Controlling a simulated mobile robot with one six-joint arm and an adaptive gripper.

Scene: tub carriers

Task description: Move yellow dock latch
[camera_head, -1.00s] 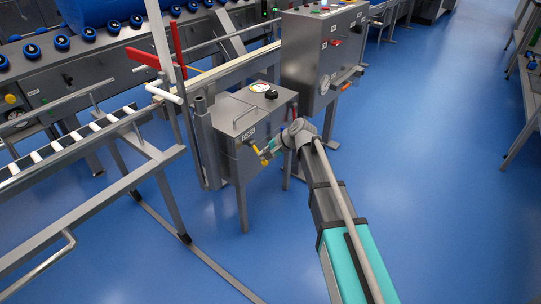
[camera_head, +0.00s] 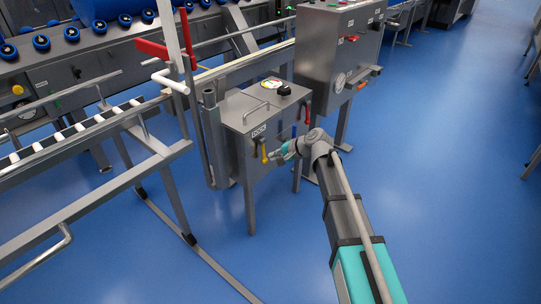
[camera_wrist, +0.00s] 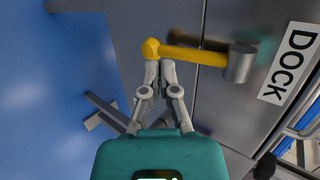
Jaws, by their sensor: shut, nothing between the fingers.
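The yellow dock latch (camera_head: 264,152) is a short lever on the front of a grey metal box (camera_head: 238,115), under the DOCK label. It hangs almost straight down from its pivot in the head view. In the wrist view the latch (camera_wrist: 190,54) runs from a grey pivot at right to a rounded yellow end at left. My gripper (camera_head: 271,157) is beside the latch's lower end. In the wrist view my gripper (camera_wrist: 160,66) is shut and empty, its tips close by the rounded end. I cannot tell whether they touch it.
A blue handle (camera_head: 294,131) and a red handle (camera_head: 307,113) are on the same box, right of the latch. A taller control cabinet (camera_head: 335,50) stands behind. A roller conveyor (camera_head: 75,142) lies at left. The blue floor (camera_head: 440,180) at right is clear.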

